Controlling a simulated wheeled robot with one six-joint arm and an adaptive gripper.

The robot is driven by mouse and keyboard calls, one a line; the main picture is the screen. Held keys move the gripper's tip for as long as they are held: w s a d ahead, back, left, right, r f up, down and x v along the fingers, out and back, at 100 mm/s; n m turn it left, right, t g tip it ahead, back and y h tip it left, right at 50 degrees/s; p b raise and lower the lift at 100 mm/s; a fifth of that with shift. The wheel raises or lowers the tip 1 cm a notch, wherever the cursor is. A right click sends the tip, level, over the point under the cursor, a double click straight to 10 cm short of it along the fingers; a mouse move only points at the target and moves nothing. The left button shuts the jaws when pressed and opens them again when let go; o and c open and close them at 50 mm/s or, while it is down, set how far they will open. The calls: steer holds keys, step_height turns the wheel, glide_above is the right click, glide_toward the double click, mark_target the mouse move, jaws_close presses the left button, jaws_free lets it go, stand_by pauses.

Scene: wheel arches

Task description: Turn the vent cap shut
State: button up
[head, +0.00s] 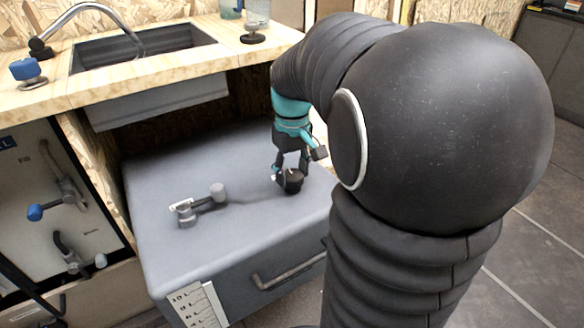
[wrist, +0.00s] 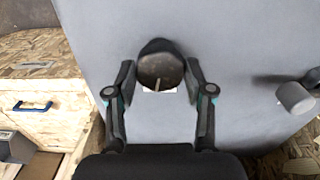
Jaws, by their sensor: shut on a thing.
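The vent cap (head: 291,183) is a round black knob on top of the grey tank (head: 160,240). It also shows in the wrist view (wrist: 160,68), dark and round, with a pale line on its face that points toward my gripper. My gripper (head: 290,170) comes down on the cap from above. In the wrist view my gripper (wrist: 159,80) has one finger on each side of the cap, shut on it. A small white patch shows just below the cap there. In the head view the fingers hide part of the cap.
A grey valve with a lever handle (head: 200,203) stands on the tank to the left of the cap. The tank has a front handle (head: 288,272) and a white scale label (head: 198,306). A wooden counter with a sink (head: 145,45) is behind. My arm hides the right side.

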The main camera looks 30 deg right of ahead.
mark_target(292, 175)
steer(key=shift+n, duration=1)
steer(key=o, duration=1.2)
steer(key=shift+c, duration=0.2)
steer(key=shift+r, duration=0.15)
step_height(292, 175, up, 12)
